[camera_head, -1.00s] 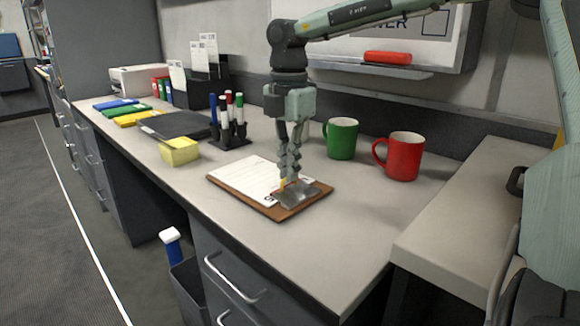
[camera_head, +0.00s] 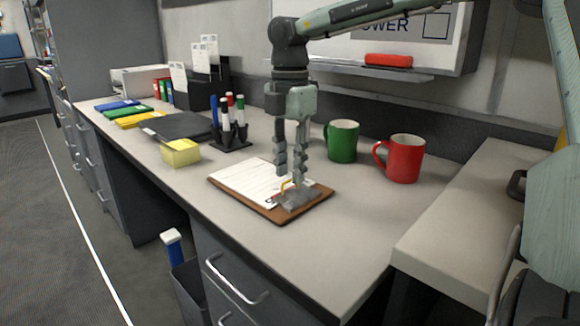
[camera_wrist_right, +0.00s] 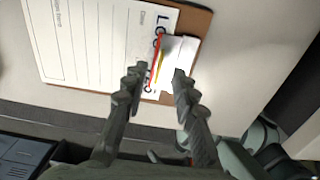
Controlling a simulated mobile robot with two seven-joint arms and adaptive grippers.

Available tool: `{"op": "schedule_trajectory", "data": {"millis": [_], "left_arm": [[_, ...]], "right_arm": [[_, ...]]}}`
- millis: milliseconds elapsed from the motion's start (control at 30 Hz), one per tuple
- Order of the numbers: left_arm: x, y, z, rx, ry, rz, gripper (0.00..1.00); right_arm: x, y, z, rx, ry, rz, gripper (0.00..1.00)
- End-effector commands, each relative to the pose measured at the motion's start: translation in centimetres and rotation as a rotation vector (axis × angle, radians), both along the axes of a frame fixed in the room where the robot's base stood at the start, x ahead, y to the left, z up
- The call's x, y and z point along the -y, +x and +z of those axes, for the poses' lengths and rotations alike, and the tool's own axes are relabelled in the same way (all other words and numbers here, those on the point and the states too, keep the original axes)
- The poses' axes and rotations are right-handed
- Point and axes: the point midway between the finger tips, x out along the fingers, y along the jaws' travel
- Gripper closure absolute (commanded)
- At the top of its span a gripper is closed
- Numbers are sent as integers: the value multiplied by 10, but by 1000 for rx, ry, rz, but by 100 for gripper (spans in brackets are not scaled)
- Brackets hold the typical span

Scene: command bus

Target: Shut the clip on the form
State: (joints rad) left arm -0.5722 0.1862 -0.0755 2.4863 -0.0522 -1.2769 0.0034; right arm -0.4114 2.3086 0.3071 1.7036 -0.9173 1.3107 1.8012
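The brown clipboard (camera_head: 320,197) lies flat on the desk with the white form (camera_head: 250,180) on it. A grey metal clip (camera_head: 298,200) sits at the clipboard's near right end, with a thin yellow part at its form side. In the right wrist view the clip (camera_wrist_right: 180,55) is pale, and a yellow and red strip runs along the form's edge. My right gripper (camera_head: 291,178) points down over the clip, fingers apart with nothing between them. Its fingertips (camera_wrist_right: 157,72) straddle the strip and clip edge in the wrist view; contact is unclear. My left gripper is out of view.
A green mug (camera_head: 342,142) and a red mug (camera_head: 404,158) stand right of the gripper. A pen holder (camera_head: 231,138) and yellow sticky notes (camera_head: 180,152) are to the left. Bare desk (camera_head: 335,245) lies in front of the clipboard.

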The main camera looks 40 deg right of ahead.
Motion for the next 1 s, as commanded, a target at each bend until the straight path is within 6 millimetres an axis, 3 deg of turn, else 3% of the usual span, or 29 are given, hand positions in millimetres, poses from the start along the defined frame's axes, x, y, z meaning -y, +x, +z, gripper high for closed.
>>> {"op": "schedule_trajectory", "data": {"millis": [600, 1000], "left_arm": [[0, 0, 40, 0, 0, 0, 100], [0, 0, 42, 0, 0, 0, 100]], "right_arm": [[0, 0, 67, 1, -1, 0, 72], [0, 0, 72, 0, 0, 0, 72]]}}
